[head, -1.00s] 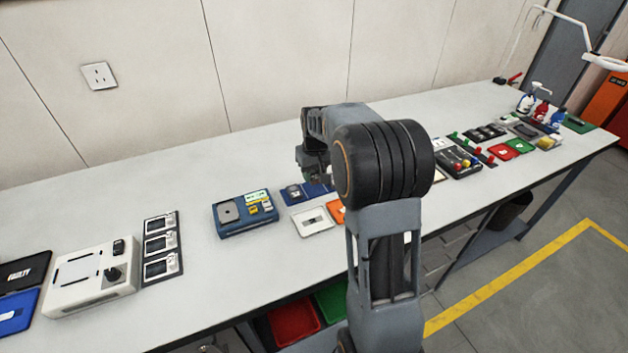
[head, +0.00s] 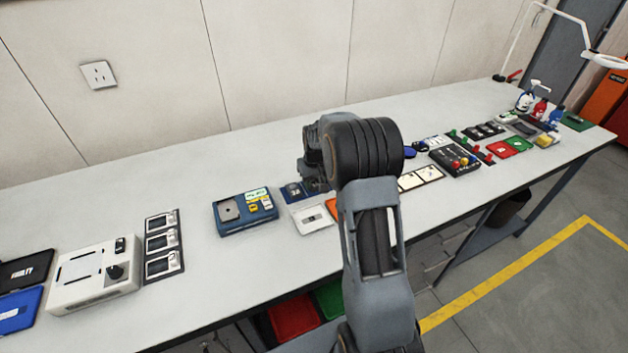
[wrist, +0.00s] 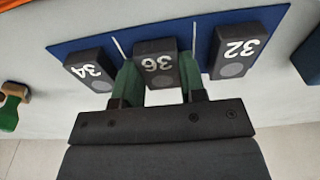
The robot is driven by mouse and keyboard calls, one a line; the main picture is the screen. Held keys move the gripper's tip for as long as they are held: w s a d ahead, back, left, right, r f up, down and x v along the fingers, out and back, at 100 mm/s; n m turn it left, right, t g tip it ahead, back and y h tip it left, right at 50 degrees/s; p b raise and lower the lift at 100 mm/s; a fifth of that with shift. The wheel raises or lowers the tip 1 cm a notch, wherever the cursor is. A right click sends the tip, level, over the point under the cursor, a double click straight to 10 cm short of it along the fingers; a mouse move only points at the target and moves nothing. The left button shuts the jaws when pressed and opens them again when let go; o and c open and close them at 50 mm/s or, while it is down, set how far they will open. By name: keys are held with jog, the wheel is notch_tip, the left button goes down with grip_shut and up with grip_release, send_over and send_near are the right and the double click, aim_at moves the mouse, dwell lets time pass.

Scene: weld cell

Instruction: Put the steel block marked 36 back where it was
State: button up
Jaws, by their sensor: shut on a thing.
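The block is over the middle section of a blue mat (wrist: 197,20), between two white lines. I cannot tell whether it touches the mat. The block marked 34 (wrist: 90,68) is in the left section and the block marked 32 (wrist: 236,50) in the right. In the head view the mat (head: 285,194) is partly hidden by my arm, and block 36 cannot be made out.
In the head view a blue device (head: 244,212) stands left of the mat. A white tray (head: 313,219) lies in front of it. A white box with a knob (head: 92,277) and a dark three-part rack (head: 163,246) are further left. Other trays and controls line the right of the bench.

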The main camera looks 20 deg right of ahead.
aim_at(316, 185)
jog(key=shift+f, duration=0.1)
jog(key=o, duration=1.1)
notch_tip(316, 185, up, 11)
jog(key=s, duration=0.1)
jog(key=s+a+r+t, duration=0.1)
jog(key=s+a+r, duration=0.15)
jog(key=s, duration=0.25)
jog(key=s+a+r, duration=0.2)
jog(key=s+a, duration=0.2)
jog(key=s, duration=0.1)
jog(key=shift+t, duration=0.6)
jog(key=s+a+f, duration=0.1)
jog(key=s, duration=0.3)
jog(key=s+a+f, duration=0.1)
jog(key=s+a, duration=0.1)
jog(key=s, duration=0.3)
jog(key=s+a+f, duration=0.1)
jog(key=s+a, duration=0.1)
jog(key=s, duration=0.3)
jog(key=shift+s+a+f, duration=0.1)
jog(key=shift+s, duration=0.15)
